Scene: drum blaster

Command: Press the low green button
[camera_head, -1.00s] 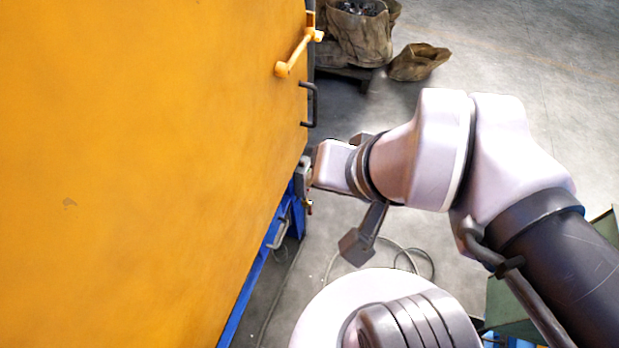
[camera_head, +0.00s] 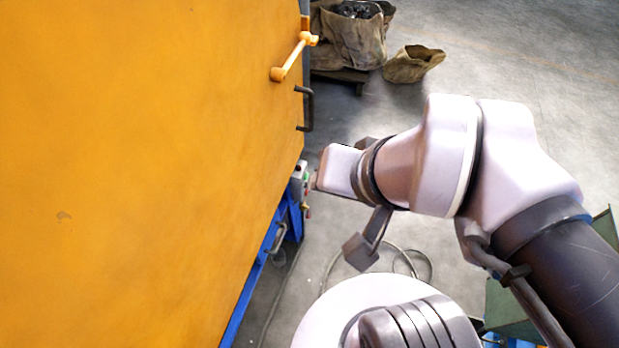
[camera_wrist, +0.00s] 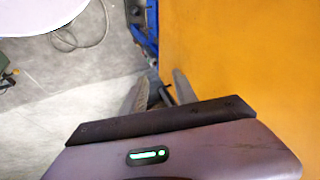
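A small grey control box (camera_head: 298,182) sits at the right edge of the yellow cabinet, low down, in the head view. A green button (camera_head: 307,177) shows on its right face, very small. My gripper (camera_head: 315,181) points left at the box with a narrow gap between them. The fingers are mostly hidden behind my wrist there. In the wrist view my gripper (camera_wrist: 160,77) shows two grey fingers spread apart, with part of a dark and grey shape between them. The green button cannot be made out in that view.
The yellow cabinet (camera_head: 130,160) fills the left side. A yellow handle (camera_head: 293,58) and a dark handle (camera_head: 308,108) stick out from its edge. A blue frame (camera_head: 250,285) runs below. Sacks (camera_head: 355,40) stand behind. A cable (camera_head: 335,270) lies on the floor.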

